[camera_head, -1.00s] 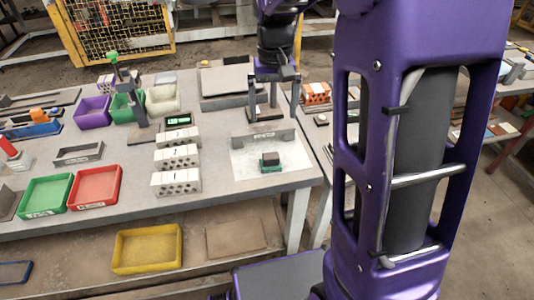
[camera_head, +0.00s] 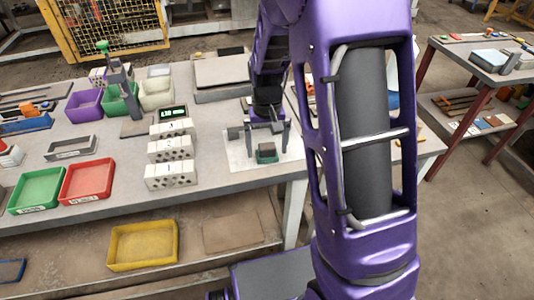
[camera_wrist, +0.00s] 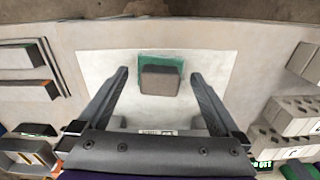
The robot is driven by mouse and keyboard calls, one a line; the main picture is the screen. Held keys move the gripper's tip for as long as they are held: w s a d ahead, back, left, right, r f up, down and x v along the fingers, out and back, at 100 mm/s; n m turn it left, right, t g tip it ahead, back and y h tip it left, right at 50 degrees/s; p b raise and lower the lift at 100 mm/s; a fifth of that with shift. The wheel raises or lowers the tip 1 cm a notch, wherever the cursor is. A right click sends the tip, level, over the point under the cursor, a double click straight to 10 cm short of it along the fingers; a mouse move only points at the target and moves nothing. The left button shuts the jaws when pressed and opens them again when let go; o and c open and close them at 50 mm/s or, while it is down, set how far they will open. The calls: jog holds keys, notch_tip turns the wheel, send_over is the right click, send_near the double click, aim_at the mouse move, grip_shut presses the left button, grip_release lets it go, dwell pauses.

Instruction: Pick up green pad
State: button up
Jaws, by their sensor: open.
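The green pad (camera_head: 267,157) lies on a white sheet (camera_head: 238,150) on the workbench, with a dark grey block on top of it. My gripper (camera_head: 267,150) is open and points down over the pad. In the wrist view the fingertips of my gripper (camera_wrist: 160,75) stand to the left and right of the pad, with a gap on each side. Nothing is held. The height of the fingertips above the sheet is hard to tell.
Several numbered white hollow bricks (camera_head: 170,175) stand left of the sheet. Red (camera_head: 88,181) and green (camera_head: 37,190) trays lie farther left. A grey bar (camera_wrist: 140,125) lies on the sheet near my gripper. The sheet around the pad is otherwise mostly clear.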

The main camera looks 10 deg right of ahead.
aim_at(267, 146)
jog(key=shift+f, duration=0.45)
jog(key=shift+c, duration=0.2)
jog(key=c, duration=1.3)
jog(key=shift+o, duration=0.2)
jog(key=shift+r, duration=0.15)
notch_tip(267, 146, up, 10)
jog(key=shift+f+p, duration=0.1)
jog(key=shift+p, duration=0.6)
